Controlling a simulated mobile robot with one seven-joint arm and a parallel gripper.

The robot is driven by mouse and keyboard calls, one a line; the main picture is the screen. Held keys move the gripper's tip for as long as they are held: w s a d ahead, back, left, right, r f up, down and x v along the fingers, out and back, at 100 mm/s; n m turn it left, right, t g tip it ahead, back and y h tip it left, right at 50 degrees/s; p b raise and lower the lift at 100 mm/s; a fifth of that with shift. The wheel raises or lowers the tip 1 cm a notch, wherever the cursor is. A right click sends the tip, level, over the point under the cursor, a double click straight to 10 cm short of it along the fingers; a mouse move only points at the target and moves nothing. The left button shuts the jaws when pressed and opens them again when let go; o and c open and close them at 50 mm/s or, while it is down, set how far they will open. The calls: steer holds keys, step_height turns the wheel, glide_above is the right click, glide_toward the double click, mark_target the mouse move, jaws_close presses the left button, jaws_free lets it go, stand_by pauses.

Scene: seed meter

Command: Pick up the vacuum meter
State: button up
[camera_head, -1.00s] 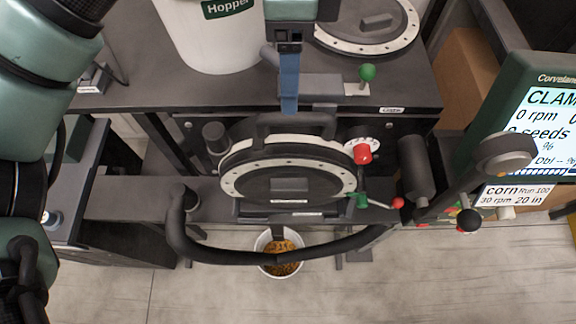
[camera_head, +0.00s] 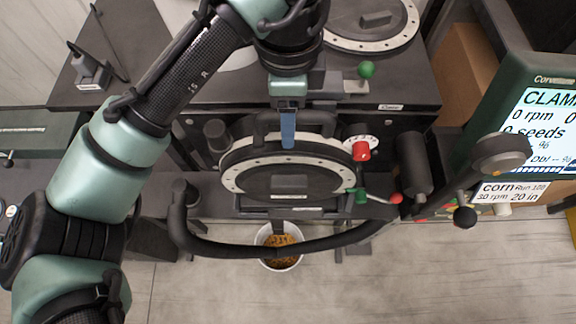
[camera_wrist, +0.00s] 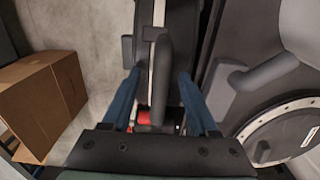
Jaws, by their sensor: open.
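The vacuum meter (camera_head: 270,175), a round dark disc with a pale dotted rim, stands in its mount in the middle of the head view. A dark handle (camera_head: 262,123) arches over its top. My gripper (camera_head: 289,135) is at the handle from above, its blue fingers pointing down; one hides part of the handle and upper rim. In the wrist view, my open gripper (camera_wrist: 159,80) has one blue finger on each side of the meter's handle (camera_wrist: 162,75), with gaps visible. I cannot tell exactly how deep the fingers reach.
A curved dark bar (camera_head: 270,252) runs in front of the meter, above a bowl of seeds (camera_head: 281,262). Another disc (camera_head: 345,38) lies on the bench behind. A monitor (camera_head: 545,125) stands right.

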steer(key=shift+c, duration=0.3)
jaws_close()
stand_by(1.0)
steer(key=shift+w+r, duration=0.15)
